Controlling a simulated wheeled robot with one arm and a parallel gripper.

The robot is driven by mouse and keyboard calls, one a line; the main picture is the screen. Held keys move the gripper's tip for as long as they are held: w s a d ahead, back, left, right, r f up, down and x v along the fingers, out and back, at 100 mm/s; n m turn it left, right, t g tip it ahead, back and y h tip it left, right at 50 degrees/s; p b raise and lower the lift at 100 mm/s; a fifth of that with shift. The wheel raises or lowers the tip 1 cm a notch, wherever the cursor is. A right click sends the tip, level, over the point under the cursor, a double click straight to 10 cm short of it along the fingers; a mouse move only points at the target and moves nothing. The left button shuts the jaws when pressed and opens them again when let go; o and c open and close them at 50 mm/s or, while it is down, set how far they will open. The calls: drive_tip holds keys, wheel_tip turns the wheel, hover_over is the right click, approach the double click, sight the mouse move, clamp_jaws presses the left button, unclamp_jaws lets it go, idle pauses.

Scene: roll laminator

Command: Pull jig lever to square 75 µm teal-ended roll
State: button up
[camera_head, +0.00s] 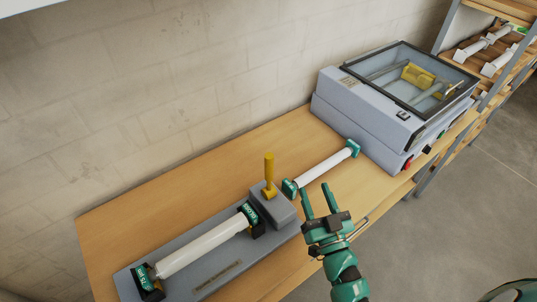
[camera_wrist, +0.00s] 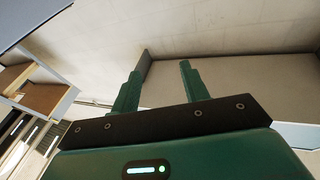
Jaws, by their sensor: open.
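The jig (camera_head: 206,283) is a grey base plate at the front left of the bench in the head view. A white roll (camera_head: 203,246) with dark, teal-labelled ends lies in it; the lettering is too small to read surely. The yellow lever (camera_head: 269,170) stands upright on a grey block at the jig's right end. A second white roll (camera_head: 323,166) with teal ends lies on the bench behind my gripper. My teal gripper (camera_head: 316,188) is open and empty, right of the lever and apart from it. In the wrist view, its two fingers (camera_wrist: 160,75) are spread with nothing between them.
A grey laminator (camera_head: 345,105) with a clear lid and yellow parts inside stands at the back right. A shelf rack (camera_head: 497,50) with more rolls is beyond it. A wall runs behind the bench (camera_head: 150,205); its left part behind the jig is clear.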

drive_tip(key=a+f+n+g+y, duration=0.2)
drive_tip(key=a+f+n+g, duration=0.15)
drive_tip(key=f, duration=0.25)
drive_tip(key=b, duration=1)
approach(271, 166)
drive_tip(key=shift+m, duration=0.25)
drive_tip(key=x, duration=0.5)
drive_tip(key=shift+w+a+f, duration=0.1)
drive_tip(key=shift+w+f, duration=0.2)
drive_tip(key=x, duration=0.4)
drive_tip(key=shift+w+r+b, duration=0.2)
drive_tip(key=shift+r+b, duration=0.05)
drive_tip(key=shift+b, duration=0.1)
drive_tip(key=shift+w+a+f, duration=0.1)
drive_tip(key=shift+w+a, duration=0.25)
drive_tip(key=shift+w, duration=0.3)
clamp_jaws()
